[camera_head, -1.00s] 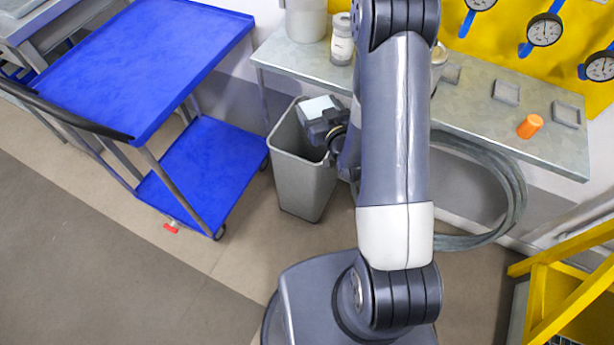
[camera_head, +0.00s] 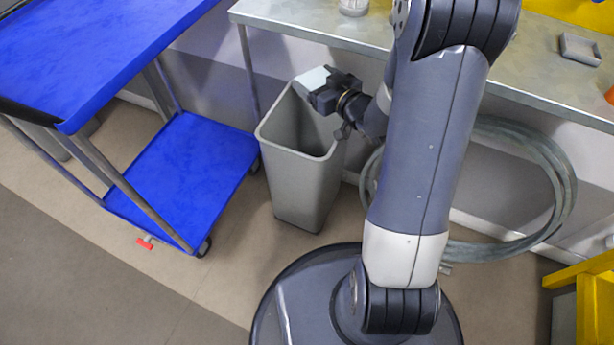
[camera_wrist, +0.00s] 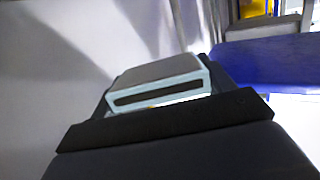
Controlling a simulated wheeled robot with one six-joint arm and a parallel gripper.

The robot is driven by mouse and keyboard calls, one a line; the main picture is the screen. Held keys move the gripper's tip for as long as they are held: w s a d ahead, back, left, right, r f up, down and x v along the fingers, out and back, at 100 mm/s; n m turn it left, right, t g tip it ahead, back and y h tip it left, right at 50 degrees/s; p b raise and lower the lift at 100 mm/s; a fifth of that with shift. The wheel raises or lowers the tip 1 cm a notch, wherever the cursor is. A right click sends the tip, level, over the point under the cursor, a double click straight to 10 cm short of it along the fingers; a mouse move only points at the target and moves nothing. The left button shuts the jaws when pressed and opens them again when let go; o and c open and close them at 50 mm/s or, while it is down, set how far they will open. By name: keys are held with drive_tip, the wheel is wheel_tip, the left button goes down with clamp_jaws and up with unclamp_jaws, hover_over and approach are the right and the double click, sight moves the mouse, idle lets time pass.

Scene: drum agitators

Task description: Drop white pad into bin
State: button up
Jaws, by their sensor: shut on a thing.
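The white pad (camera_head: 312,79) is a small pale block held in my gripper (camera_head: 325,90). In the wrist view the pad (camera_wrist: 158,88) shows as a light blue-white edged block with a dark slot, gripped between the dark fingers. The bin (camera_head: 299,178) is a tall grey open-topped container on the floor. In the head view my gripper and the pad appear over the back part of the bin's opening. The exact height above the rim is hard to tell. The inside that shows looks empty; its bottom is hidden.
A blue cart (camera_head: 185,180) stands to the left of the bin. A metal workbench (camera_head: 310,22) runs behind it, with a jar (camera_head: 353,6) near its edge. A yellow frame (camera_head: 590,285) stands at lower right.

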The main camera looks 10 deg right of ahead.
wheel_tip(320, 180, down, 6)
drive_tip(key=b, duration=0.4)
drive_tip(key=o, duration=1.1)
drive_tip(key=shift+s+d, duration=0.1)
drive_tip(key=shift+s, duration=0.05)
drive_tip(key=p+v, duration=0.2)
drive_tip(key=v, duration=0.8)
drive_tip(key=shift+s+d, duration=0.1)
drive_tip(key=shift+s, duration=0.2)
